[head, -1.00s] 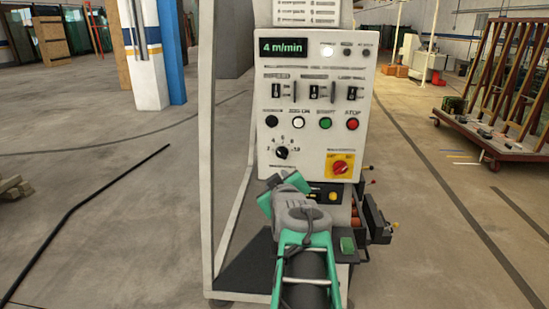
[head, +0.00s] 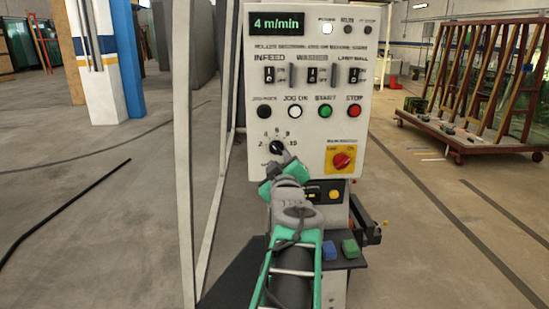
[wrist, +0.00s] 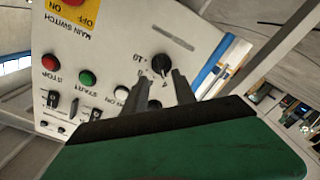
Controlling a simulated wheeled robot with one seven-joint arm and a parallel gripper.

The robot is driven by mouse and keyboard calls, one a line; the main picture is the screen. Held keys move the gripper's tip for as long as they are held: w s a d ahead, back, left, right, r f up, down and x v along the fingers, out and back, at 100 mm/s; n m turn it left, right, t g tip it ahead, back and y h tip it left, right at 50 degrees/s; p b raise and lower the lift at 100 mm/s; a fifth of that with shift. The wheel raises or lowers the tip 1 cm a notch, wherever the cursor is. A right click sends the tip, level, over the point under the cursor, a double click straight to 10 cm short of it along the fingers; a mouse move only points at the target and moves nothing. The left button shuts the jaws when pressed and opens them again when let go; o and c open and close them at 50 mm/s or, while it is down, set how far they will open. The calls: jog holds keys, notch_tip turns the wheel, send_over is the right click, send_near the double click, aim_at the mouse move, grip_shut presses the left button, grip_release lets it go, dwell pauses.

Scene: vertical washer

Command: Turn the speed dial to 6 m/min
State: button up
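The speed dial (head: 276,147) is a black knob with a number scale at the lower left of the white control panel (head: 310,170). The display (head: 276,23) reads 4 m/min. My gripper (head: 287,160) is just below and right of the dial in the head view, its fingertips hard to make out there. In the wrist view, my gripper (wrist: 160,80) shows two separate fingers with a gap between them. The dial (wrist: 162,66) sits just past the tips, in line with the gap. I cannot tell whether a finger touches it.
A button row lies above the dial: black (head: 264,112), white (head: 295,112), green (head: 325,111) and red stop (head: 354,111). The red main switch (head: 342,160) is to the right on a yellow plate. A frame post (head: 186,150) stands left. Open floor lies either side.

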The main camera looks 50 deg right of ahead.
aim_at(277, 150)
jog(key=p+x, duration=0.1)
jog(key=x, duration=0.5)
jog(key=shift+w+a, duration=0.15)
jog(key=shift+w, duration=0.05)
jog(key=shift+s, duration=0.1)
grip_shut()
